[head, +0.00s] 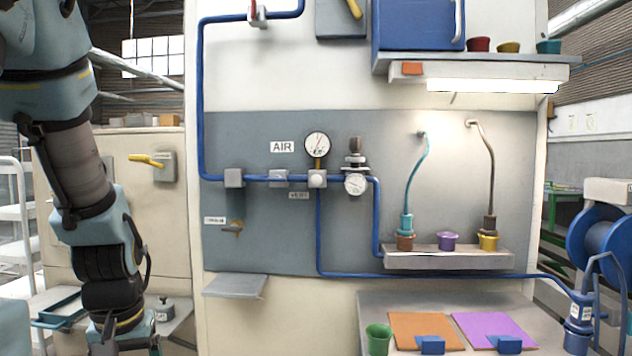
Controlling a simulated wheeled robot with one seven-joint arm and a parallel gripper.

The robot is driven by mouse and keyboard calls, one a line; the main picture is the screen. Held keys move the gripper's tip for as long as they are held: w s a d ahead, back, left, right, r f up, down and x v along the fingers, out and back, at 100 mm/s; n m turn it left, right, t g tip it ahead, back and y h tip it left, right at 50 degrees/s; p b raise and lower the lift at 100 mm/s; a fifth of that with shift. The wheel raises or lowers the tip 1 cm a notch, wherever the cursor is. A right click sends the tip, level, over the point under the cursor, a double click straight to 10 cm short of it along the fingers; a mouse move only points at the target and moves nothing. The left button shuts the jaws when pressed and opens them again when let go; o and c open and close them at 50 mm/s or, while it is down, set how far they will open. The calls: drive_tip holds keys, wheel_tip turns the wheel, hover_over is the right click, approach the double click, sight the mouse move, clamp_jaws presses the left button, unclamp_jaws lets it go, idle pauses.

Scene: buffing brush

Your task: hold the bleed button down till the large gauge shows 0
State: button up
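The large gauge (318,145) is a round white dial on the grey panel, right of the AIR sign. Its needle slants toward the upper right; its numbers are too small to read. Below it, on the blue pipe, is a block with a pale round knob (317,179), which may be the bleed button. A small label (298,195) beside it is too blurred to read. A smaller gauge (355,184) sits to the right under a regulator. My arm hangs down at the left, apart from the panel; my gripper is below the picture edge and out of view.
A small grey shelf (235,286) juts out under the panel. A ledge (448,260) with cups and two hoses stands right of the gauges. A bench (375,302) with orange and purple sheets is lower right. The space before the gauges looks clear.

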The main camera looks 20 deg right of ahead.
clamp_jaws()
idle(0.4)
idle(0.9)
